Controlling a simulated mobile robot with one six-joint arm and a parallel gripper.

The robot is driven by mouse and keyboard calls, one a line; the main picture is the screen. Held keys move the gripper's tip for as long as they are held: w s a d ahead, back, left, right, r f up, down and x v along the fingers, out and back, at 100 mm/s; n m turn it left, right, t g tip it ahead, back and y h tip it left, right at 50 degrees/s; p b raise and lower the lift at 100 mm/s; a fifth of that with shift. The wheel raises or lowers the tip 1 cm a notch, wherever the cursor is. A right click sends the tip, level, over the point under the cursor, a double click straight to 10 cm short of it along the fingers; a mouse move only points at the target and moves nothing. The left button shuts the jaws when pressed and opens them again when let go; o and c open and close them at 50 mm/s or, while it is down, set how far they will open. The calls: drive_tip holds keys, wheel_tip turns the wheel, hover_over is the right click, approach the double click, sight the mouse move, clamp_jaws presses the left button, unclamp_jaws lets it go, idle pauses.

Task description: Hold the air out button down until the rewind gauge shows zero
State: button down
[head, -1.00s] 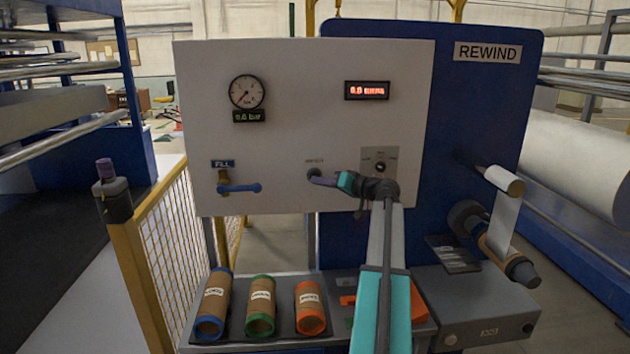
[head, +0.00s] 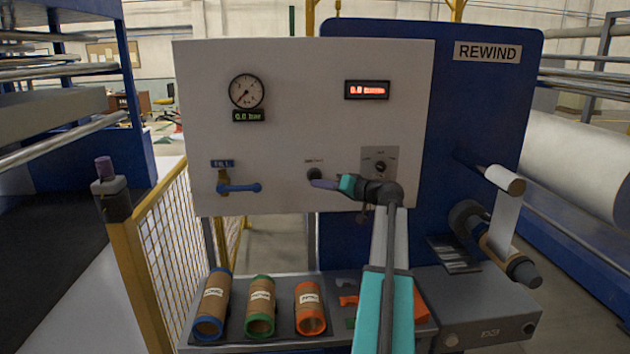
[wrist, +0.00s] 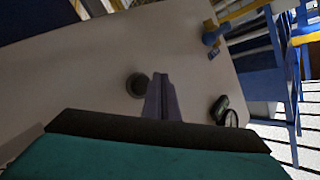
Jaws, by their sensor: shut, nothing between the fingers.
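The air out button (head: 314,174) is a dark round knob on the white panel, under a small blurred label. My gripper (head: 318,183) is shut and empty, its purple fingers at the button's lower right edge. In the wrist view the button (wrist: 136,86) shows uncovered just left of my shut fingertips (wrist: 160,80); I cannot tell whether they touch the panel. The rewind gauge (head: 246,91) is a round dial with its needle at the lower left. The readout (head: 249,116) under it shows 0.0 bar.
A blue-handled fill valve (head: 240,188) is left of the button. A key switch plate (head: 380,166) is to the right, behind my wrist. A red display (head: 367,90) is above. A yellow fence (head: 165,230) is at left.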

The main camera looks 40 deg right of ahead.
drive_tip(key=shift+s+a+b, duration=0.4)
drive_tip(key=shift+s+a, duration=0.55)
drive_tip(key=shift+s, duration=0.25)
drive_tip(key=shift+r, duration=0.1)
